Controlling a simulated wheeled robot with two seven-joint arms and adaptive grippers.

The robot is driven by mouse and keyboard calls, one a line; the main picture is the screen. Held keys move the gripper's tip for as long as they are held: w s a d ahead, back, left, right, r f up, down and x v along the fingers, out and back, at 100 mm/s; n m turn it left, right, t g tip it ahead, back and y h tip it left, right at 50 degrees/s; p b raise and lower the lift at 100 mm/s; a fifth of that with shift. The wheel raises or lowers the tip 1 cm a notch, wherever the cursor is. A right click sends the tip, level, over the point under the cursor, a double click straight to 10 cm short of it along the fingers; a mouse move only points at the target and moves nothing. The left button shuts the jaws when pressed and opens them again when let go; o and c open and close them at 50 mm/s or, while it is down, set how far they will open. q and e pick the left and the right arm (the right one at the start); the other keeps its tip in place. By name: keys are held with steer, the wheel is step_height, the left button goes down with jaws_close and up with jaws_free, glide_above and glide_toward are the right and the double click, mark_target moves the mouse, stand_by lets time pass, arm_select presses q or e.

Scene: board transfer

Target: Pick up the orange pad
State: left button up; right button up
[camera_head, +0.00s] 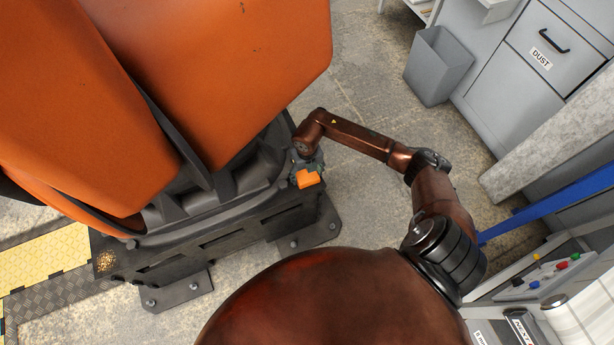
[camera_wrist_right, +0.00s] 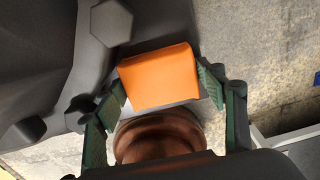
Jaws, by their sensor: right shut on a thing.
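The orange pad (camera_head: 308,178) is a small block beside the black base of a large orange machine in the head view. In the right wrist view the pad (camera_wrist_right: 158,76) sits between two green-padded fingers, one on each side. My right gripper (camera_head: 304,167) is shut on the pad. In the wrist view the right gripper (camera_wrist_right: 164,88) has a finger against the pad's left and right sides. I cannot tell whether the pad touches anything beneath it. My left gripper is not in view.
The large orange machine (camera_head: 230,70) fills the upper left, on a dark bolted base (camera_head: 200,245). A grey bin (camera_head: 436,66) stands by a cabinet labelled DUST (camera_head: 530,60) at upper right. A panel with coloured buttons (camera_head: 540,280) is at lower right. Concrete floor lies open between.

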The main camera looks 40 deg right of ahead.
mark_target(307, 175)
steer(key=shift+r, duration=0.45)
step_height(307, 175, up, 2)
steer(key=shift+w+r+p, duration=0.1)
steer(key=shift+p, duration=0.65)
steer(key=a+r, duration=0.1)
steer(key=a+r+p, duration=0.1)
steer(key=r, duration=0.1)
steer(key=a+r, duration=0.1)
steer(key=r, duration=0.1)
steer(key=shift+s+a+p, duration=0.2)
steer(key=shift+a+p, duration=0.15)
steer(key=shift+p, duration=0.05)
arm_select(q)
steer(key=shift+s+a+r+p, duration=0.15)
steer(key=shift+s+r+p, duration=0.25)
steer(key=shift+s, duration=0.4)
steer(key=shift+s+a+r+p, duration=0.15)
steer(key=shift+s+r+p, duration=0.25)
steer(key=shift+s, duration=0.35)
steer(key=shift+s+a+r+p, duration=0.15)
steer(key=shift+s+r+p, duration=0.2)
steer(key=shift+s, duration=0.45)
arm_select(e)
steer(key=s+a+r, duration=0.1)
steer(key=a+r, duration=0.4)
steer(key=a, duration=0.5)
steer(key=shift+s+a, duration=0.15)
